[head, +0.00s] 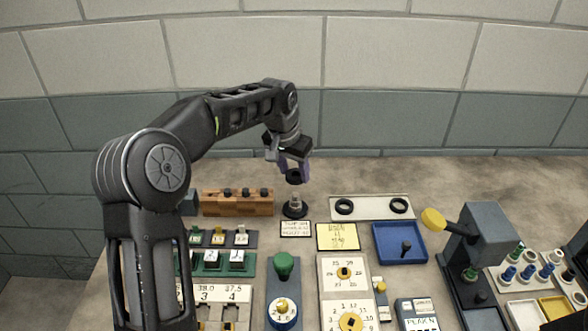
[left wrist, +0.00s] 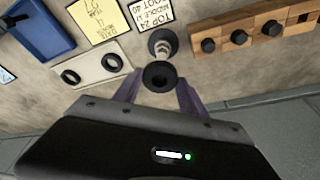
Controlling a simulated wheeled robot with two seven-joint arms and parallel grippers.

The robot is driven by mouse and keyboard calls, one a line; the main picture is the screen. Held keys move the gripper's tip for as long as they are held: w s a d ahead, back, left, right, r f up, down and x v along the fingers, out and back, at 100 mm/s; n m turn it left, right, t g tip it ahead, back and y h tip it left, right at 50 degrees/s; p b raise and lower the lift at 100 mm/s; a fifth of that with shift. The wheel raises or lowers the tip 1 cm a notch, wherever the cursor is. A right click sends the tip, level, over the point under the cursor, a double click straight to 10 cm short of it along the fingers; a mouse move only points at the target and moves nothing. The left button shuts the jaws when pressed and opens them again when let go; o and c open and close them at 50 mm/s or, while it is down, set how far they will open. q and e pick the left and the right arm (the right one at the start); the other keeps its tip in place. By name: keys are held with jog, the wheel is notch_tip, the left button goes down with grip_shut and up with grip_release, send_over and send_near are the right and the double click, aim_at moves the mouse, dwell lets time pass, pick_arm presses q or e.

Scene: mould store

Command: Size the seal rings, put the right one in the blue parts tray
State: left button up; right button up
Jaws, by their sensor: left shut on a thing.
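My left gripper (head: 292,172) is shut on a black seal ring (head: 294,177). It holds the ring above a grey stepped post on a dark round base (head: 295,207). Two more black rings (head: 344,206) (head: 399,205) lie on a pale board (head: 372,208) right of the post. My right gripper is out of view.
A wooden block (head: 237,208) with several dark knobs stands left of the post. A white card (head: 295,229) and a yellow card (head: 337,236) lie in front. A grey press-like device (head: 475,235) with a yellow knob stands right of the tray. Dials and racks crowd the front.

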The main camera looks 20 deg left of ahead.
aim_at(294, 196)
pick_arm(q)
jog(key=shift+f+b, duration=1.1)
jog(key=shift+f, duration=0.5)
jog(key=shift+f+b, duration=0.5)
jog(key=shift+f, duration=0.25)
jog(key=shift+f+b, duration=0.45)
jog(key=shift+f, duration=0.35)
dwell(0.6)
jog(key=o, duration=1.8)
notch_tip(294, 196, up, 8)
jog(key=p, duration=0.5)
jog(key=shift+f+p, duration=0.2)
jog(key=shift+p, duration=0.15)
dwell(0.4)
